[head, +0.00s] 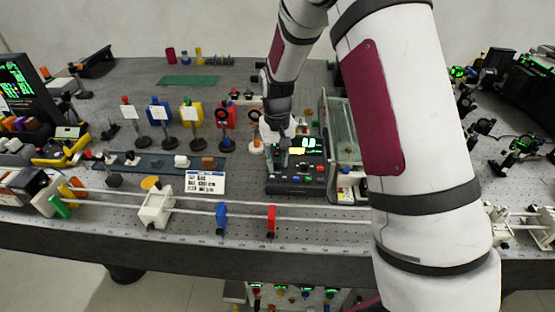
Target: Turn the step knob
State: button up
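A dark instrument box (290,186) stands near the middle of the bench, with a green lit display (309,143) and several small coloured buttons or knobs on its panel. I cannot tell which of them is the step knob. My gripper (284,162) points down over the left part of this panel. Its fingers are small and dark against the dark panel, so I cannot see whether they touch anything or how far apart they are. My own arm covers the bench to the right of the box.
A glass-sided case (341,140) stands close to the right of the box. Long rails (190,209) with a blue clamp (221,218) and a red clamp (271,221) run along the front edge. Posts with coloured holders stand at left. A green mat (188,80) lies behind.

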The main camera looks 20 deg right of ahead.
aim_at(277, 163)
jog(key=shift+r, duration=0.1)
notch_tip(277, 163, up, 12)
dwell(0.6)
dwell(0.4)
jog(key=s+r+t, duration=0.3)
jog(key=s+r, duration=1)
jog(key=s+r+t, duration=0.1)
jog(key=s+t, duration=0.1)
jog(key=s, duration=1.4)
jog(key=shift+r+n, duration=0.25)
jog(key=shift+n, duration=0.05)
jog(key=shift+w+d, duration=0.1)
